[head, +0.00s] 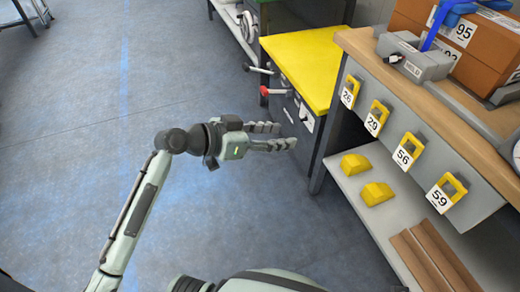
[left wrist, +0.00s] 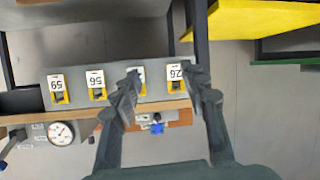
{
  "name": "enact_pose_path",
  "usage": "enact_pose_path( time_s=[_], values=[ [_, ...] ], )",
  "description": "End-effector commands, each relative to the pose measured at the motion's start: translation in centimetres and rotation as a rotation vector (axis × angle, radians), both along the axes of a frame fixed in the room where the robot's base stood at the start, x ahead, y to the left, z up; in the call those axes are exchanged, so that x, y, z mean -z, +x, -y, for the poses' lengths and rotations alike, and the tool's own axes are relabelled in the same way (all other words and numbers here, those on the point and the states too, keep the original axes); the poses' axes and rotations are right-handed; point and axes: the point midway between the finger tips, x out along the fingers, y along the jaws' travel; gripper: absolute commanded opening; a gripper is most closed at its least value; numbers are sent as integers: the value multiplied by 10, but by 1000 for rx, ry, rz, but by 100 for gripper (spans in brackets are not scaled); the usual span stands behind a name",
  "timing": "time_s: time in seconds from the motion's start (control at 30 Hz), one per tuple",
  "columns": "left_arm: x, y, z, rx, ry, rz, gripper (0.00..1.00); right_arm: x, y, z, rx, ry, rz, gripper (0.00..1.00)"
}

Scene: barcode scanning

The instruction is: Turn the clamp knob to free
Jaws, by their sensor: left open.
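A grey clamp block (head: 420,66) lettered HELD stands on the wooden workbench (head: 374,62) at the upper right of the head view. A small dark knob (head: 395,58) sits on its left face. The block also shows small in the left wrist view (left wrist: 143,120), partly behind a finger. My left gripper (head: 283,136) is open and empty, its fingers pointing right toward the bench. It hangs over the floor, well short of the knob. In the left wrist view its fingers (left wrist: 162,76) frame the bench front. My right gripper is not in view.
A brown box (head: 490,42) labelled 95 is behind the block, with a blue strap. Yellow tagged locks (head: 349,91) line the bench front. A yellow-topped cabinet (head: 305,62) with a red-handled lever (head: 275,91) stands left of the bench. The floor (head: 80,150) is clear.

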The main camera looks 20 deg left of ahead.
Motion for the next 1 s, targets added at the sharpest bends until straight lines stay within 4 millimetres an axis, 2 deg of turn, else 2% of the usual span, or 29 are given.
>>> enact_pose_path(
  time_s=[0.1, 0.3, 0.67, 0.87, 0.93, 1.0],
  values=[
    [16, -6, -5, -20, 25, -40, 44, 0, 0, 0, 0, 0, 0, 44],
    [31, -11, -10, -42, 52, -78, 44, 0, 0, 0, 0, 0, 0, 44],
    [34, -12, -12, -47, 58, -87, 44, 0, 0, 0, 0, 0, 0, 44],
    [34, -12, -12, -48, 59, -88, 19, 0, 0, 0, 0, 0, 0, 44],
    [42, -16, -15, -58, 73, -108, 19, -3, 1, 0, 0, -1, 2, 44],
    [64, -27, -23, -89, 110, -165, 19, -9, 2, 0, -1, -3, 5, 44]
  ],
)
